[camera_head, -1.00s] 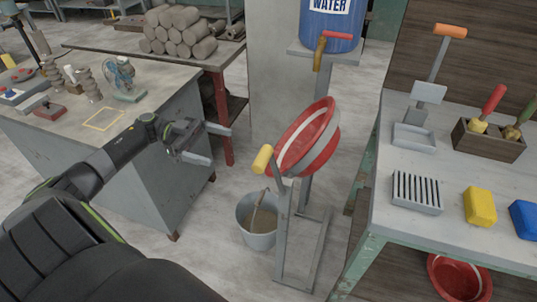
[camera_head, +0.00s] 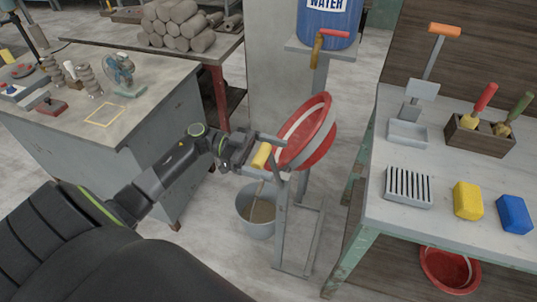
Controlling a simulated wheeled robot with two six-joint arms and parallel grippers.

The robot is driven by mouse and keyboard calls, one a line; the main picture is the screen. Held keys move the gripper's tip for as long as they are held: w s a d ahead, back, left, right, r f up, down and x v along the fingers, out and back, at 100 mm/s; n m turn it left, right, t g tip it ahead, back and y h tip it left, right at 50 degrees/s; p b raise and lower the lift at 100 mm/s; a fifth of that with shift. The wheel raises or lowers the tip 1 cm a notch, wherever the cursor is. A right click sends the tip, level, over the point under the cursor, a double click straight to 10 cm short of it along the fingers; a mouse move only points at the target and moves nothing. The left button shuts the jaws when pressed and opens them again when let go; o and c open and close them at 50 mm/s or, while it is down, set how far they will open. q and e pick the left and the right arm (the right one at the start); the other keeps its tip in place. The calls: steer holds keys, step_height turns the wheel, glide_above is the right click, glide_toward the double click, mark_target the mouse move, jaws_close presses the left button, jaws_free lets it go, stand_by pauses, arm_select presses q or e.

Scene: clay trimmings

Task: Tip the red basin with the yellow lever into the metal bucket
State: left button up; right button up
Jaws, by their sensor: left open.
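The red basin (camera_head: 311,140) with a white band hangs tilted on a grey stand, its open side facing left. The yellow lever (camera_head: 262,155) sticks out at the stand's left, in front of the basin. The metal bucket (camera_head: 262,224) stands on the floor below the lever and holds brownish contents with a stick in it. My left gripper (camera_head: 264,156) is open, its two fingers on either side of the yellow lever; whether they touch it I cannot tell. My right gripper is not in view.
A blue water barrel (camera_head: 328,30) with a red-handled tap stands behind the basin. The right table (camera_head: 400,225) holds a grey rack, sponges and tools. A second red basin (camera_head: 448,268) lies under it. A grey workbench (camera_head: 70,130) is at left.

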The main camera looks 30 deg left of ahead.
arm_select(q)
steer(key=shift+c, duration=1.1)
steer(key=shift+f, duration=0.15)
steer(key=c, duration=1)
steer(key=shift+s+a+f+h+b, duration=0.1)
steer(key=shift+a+f+h+b, duration=0.25)
steer(key=shift+a+b, duration=0.2)
steer(key=s+a+f+h+b, duration=0.1)
steer(key=a+f+h+b, duration=0.1)
steer(key=a+b, duration=0.3)
steer(key=shift+s+a+t+h+b, duration=0.15)
steer(key=shift+a+t+h+b, duration=0.15)
steer(key=shift+t+h, duration=0.1)
steer(key=shift+f, duration=0.1)
